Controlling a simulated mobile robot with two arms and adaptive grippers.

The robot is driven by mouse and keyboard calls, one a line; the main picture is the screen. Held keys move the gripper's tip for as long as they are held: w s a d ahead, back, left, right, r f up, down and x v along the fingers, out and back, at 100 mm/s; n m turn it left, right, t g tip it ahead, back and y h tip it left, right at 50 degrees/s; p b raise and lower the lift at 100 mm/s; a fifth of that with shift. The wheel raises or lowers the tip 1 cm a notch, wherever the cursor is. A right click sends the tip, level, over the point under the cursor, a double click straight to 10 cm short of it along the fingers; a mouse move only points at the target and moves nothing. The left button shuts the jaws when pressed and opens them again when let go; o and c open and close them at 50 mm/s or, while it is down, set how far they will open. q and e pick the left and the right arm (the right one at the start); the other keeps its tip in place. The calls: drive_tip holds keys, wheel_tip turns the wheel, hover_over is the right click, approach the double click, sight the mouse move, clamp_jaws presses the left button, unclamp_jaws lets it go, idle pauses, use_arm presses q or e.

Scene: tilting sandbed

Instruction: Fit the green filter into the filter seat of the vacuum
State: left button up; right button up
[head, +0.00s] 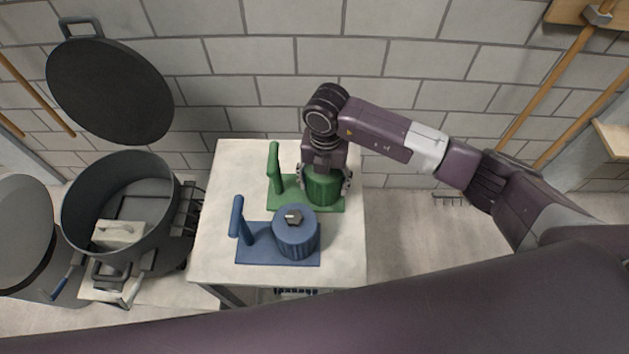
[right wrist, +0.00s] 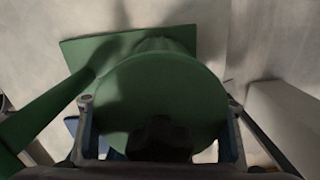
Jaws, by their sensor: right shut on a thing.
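The green filter (head: 323,187) is an upright ribbed cylinder over a green base plate (head: 300,205) with a green post (head: 273,165), at the back of the white table. My right gripper (head: 325,185) comes from above and is shut around the filter's sides. In the right wrist view the filter's round top (right wrist: 160,95) fills the middle between the two fingers. Whether the filter touches its plate cannot be told. The vacuum appears to be the grey drum (head: 120,215) at left, open, with its round lid (head: 110,90) raised behind it. My left gripper is not in view.
A blue filter (head: 297,235) with a grey knob stands on a blue base plate (head: 255,252) with a post, just in front of the green one. The white table (head: 345,255) is clear on its right side. A pale block (head: 118,233) shows inside the drum.

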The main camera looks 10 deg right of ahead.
drive_tip(key=shift+w, duration=0.1)
drive_tip(key=shift+c, duration=0.8)
drive_tip(key=shift+r, duration=0.2)
